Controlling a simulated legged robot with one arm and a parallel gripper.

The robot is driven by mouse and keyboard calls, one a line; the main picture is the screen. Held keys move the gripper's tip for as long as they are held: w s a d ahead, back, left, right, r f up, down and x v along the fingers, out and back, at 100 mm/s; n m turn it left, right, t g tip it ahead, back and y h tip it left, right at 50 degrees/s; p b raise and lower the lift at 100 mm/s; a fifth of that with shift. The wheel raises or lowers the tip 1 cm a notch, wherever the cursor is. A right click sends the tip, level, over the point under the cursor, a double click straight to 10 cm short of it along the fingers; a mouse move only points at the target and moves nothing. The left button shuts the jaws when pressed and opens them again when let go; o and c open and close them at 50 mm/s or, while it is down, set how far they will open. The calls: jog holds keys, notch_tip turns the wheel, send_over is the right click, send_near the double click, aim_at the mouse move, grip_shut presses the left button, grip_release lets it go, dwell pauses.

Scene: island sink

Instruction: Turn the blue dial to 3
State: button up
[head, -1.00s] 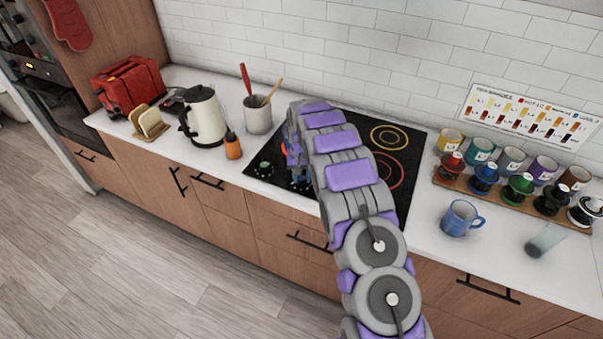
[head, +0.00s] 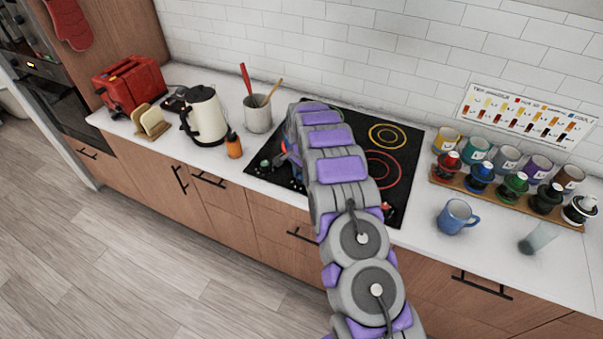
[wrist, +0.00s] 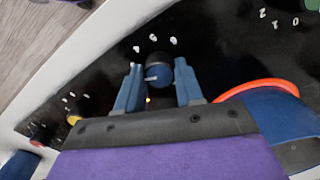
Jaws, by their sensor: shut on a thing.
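The blue dial (wrist: 158,74) is on the black cooktop panel in the wrist view, with a white pointer mark on its left side. White numerals are printed around its far side, too small and tilted to read surely. My gripper (wrist: 157,66) has its two blue fingers on either side of the dial, shut on it. In the head view my arm covers the dial and most of my gripper.
The black cooktop (head: 395,135) has ringed burners. A kettle (head: 205,115), utensil crock (head: 257,115) and blue mug (head: 456,217) stand on the counter.

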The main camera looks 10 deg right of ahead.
jog(key=shift+w+r+m, duration=0.1)
jog(key=shift+m, duration=0.5)
jog(key=o, duration=1)
jog(key=shift+a, duration=0.1)
jog(key=shift+o, duration=0.2)
notch_tip(320, 180, up, 17)
jog(key=p, duration=0.1)
